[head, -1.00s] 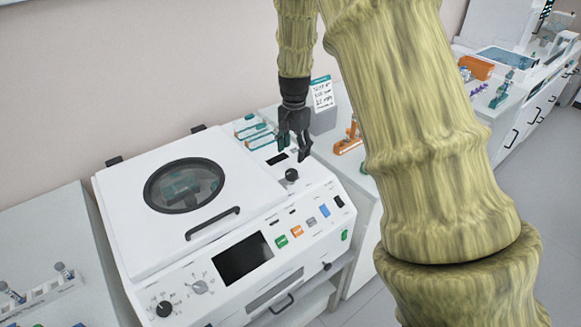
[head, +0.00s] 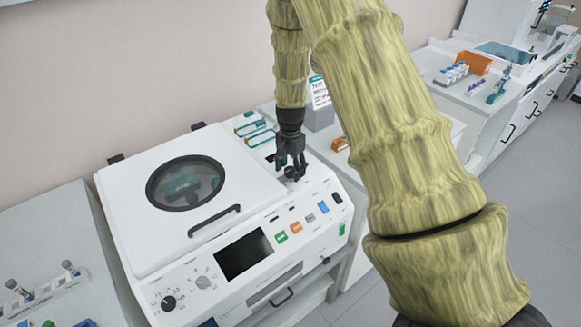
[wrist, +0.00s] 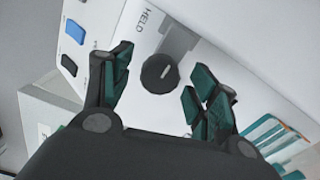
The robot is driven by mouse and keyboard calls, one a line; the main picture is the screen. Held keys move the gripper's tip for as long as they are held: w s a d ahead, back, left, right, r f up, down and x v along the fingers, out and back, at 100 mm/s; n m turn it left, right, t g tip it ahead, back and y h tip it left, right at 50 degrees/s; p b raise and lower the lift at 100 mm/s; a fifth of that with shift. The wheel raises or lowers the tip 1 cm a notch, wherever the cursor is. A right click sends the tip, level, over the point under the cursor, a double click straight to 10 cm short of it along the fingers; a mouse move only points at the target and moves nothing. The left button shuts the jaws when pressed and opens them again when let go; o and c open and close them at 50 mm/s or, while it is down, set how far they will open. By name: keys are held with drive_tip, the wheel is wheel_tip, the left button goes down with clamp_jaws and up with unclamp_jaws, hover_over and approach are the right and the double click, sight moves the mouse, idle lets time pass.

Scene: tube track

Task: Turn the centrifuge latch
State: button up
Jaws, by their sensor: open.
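The centrifuge (head: 150,235) is a white machine with a shut lid (head: 225,165) that has a round dark-rimmed window and a black bar handle. Its latch (wrist: 160,73) is a round black knob with a pale mark, beside the lettering "HELD" in the wrist view. In the head view the latch (head: 291,173) sits right of the lid, partly hidden by my gripper. My gripper (head: 290,170) points down over the latch. In the wrist view my gripper (wrist: 155,85) is open, its teal-padded fingers apart on either side of the knob. I cannot tell whether they touch it.
A front panel with a dark screen (head: 243,255), coloured buttons and two dials lies in front of the lid. A grey bench with a tube rack (head: 40,298) stands at left. A wall is behind the machine, and another bench (head: 440,70) stands at right.

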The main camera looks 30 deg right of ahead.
drive_tip(key=shift+c, duration=0.4)
drive_tip(key=c, duration=0.9)
drive_tip(key=shift+c, duration=0.2)
drive_tip(key=shift+n, duration=0.5)
drive_tip(key=n+b, duration=0.1)
drive_tip(key=n, duration=0.2)
drive_tip(key=shift+n, duration=0.4)
drive_tip(key=n, duration=0.4)
drive_tip(key=shift+n, duration=0.3)
drive_tip(key=n, duration=0.4)
drive_tip(key=shift+n+b, duration=0.3)
drive_tip(key=shift+n, duration=1.9)
